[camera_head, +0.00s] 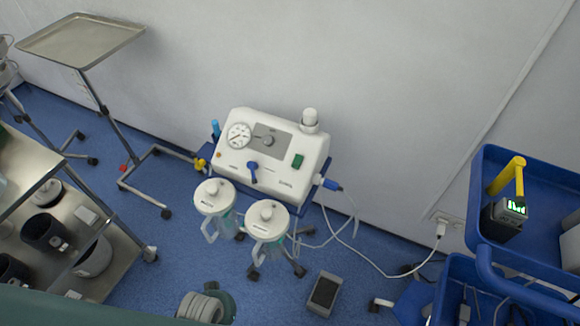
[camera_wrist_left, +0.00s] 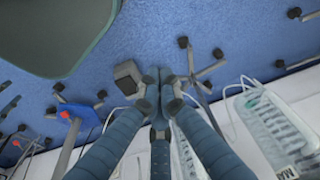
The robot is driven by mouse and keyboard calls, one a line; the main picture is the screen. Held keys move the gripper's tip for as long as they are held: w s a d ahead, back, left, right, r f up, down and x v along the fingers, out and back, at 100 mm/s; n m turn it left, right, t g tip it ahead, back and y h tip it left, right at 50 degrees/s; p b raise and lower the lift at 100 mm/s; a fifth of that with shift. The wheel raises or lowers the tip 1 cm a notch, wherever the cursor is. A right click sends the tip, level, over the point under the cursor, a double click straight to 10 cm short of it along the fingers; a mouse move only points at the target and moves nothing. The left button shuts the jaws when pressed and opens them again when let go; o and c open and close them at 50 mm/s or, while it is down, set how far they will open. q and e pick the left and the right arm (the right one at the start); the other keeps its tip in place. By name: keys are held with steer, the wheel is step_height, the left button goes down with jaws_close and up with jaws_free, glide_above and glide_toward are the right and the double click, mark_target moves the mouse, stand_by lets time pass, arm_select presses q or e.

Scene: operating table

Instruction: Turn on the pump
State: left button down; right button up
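The pump is a white box (camera_head: 270,155) with a round gauge (camera_head: 238,135), a grey dial panel (camera_head: 270,140), a blue knob (camera_head: 253,170) and a green rocker switch (camera_head: 297,161). I cannot tell the switch's position. Two clear canisters with white lids (camera_head: 214,196) (camera_head: 267,219) stand in front of it. In the left wrist view, my left gripper's ribbed fingers (camera_wrist_left: 163,78) are together at the tips, with nothing visible between them. A grey ribbed part with teal (camera_head: 205,305) at the head view's bottom edge may be my left arm. My right gripper is not in view.
A grey foot pedal (camera_head: 323,293) lies on the blue floor right of the canisters. A white cable runs to a wall plug (camera_head: 441,228). A blue cart (camera_head: 482,200) stands right, a steel shelf cart (camera_head: 75,230) left, and a tray stand (camera_head: 80,40) at the back left.

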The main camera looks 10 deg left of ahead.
arm_select(q)
steer(key=w+r+t, duration=0.1)
steer(key=w+r, duration=0.2)
steer(key=r, duration=0.5)
steer(key=w+r+t, duration=0.1)
steer(key=w+r, duration=0.2)
steer(key=r, duration=0.6)
steer(key=w+d+r+m+t+h, duration=0.1)
steer(key=w+d+r+t+h, duration=0.1)
steer(key=w+d+r+t, duration=0.2)
steer(key=w+d+r+t+h, duration=0.2)
steer(key=w+d+r+t, duration=0.3)
steer(key=w+r, duration=0.5)
steer(key=w+d, duration=0.1)
steer(key=w, duration=0.3)
steer(key=shift+w+d+m+t+h, duration=0.2)
steer(key=shift+w+m+t+h, duration=0.1)
steer(key=shift+w+m+h, duration=0.1)
glide_toward(297, 159)
step_height(297, 159, up, 2)
steer(key=w, duration=0.3)
steer(key=shift+w+d+f+p, duration=0.25)
steer(key=shift+d+f, duration=0.1)
steer(key=shift+f, duration=0.15)
steer(key=shift+w+d+f+p, duration=0.1)
steer(key=shift+w+d+f, duration=0.2)
steer(key=shift+f, duration=0.2)
steer(key=shift+w+d+f, duration=0.15)
steer(key=shift+w+f, duration=0.15)
steer(key=shift+f, duration=0.35)
